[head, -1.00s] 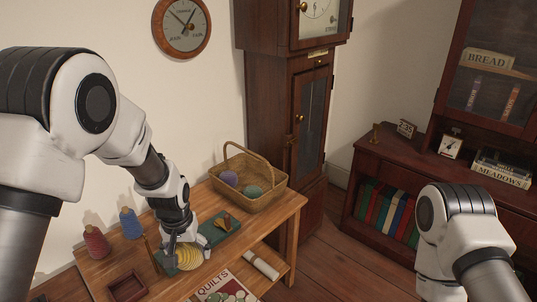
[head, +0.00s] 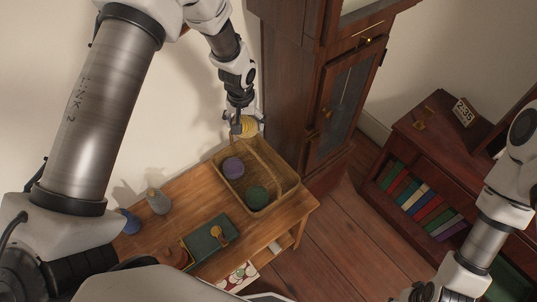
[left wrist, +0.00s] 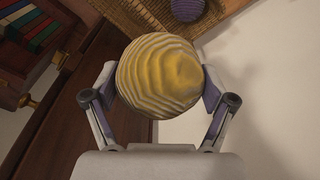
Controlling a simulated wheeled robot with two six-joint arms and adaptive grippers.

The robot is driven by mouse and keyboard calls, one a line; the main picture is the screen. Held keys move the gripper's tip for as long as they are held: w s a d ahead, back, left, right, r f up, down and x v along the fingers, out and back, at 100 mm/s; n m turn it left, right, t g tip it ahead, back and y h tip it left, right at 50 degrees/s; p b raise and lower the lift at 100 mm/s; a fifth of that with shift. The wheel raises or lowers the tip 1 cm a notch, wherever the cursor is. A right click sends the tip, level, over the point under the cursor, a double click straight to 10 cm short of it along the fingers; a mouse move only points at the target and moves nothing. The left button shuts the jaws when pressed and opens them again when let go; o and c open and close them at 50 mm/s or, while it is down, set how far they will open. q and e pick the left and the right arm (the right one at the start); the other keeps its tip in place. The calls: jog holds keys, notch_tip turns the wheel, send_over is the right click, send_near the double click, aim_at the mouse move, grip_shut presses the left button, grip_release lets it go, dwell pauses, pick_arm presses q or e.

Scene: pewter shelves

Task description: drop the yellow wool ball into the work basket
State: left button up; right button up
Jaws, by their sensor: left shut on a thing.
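My left gripper (head: 243,125) is shut on the yellow wool ball (head: 250,128), held in the air at the back end of the work basket (head: 287,186). In the left wrist view the striped ball (left wrist: 160,75) sits between both fingers, and part of the basket's weave (left wrist: 122,14) shows beyond it. From the head view I cannot tell whether the ball is over the basket's opening or just behind its rim. The basket stands on the wooden table and holds a purple ball (head: 233,167) and a green ball (head: 257,195). My right gripper is out of view.
The basket's arched handle (head: 268,158) rises close to the held ball. The tall clock case (head: 290,95) stands just right of it. A green box (head: 207,241) and a grey spool (head: 158,201) are on the table (head: 185,198). A bookshelf (head: 385,145) stands at the right.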

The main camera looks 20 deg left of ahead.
pick_arm(q)
jog(key=s+f+b, duration=0.2)
jog(key=shift+d+f+b, duration=0.1)
jog(key=shift+d+b, duration=0.15)
jog(key=shift+b, duration=0.05)
jog(key=f+b, duration=0.1)
jog(key=f, duration=0.2)
jog(key=shift+w+b, duration=0.3)
jog(key=shift+b, duration=0.1)
jog(key=o, duration=1)
jog(key=shift+a+r, duration=0.1)
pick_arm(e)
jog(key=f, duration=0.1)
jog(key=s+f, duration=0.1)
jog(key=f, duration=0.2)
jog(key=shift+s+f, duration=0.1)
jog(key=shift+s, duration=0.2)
pick_arm(q)
jog(key=shift+w, duration=0.1)
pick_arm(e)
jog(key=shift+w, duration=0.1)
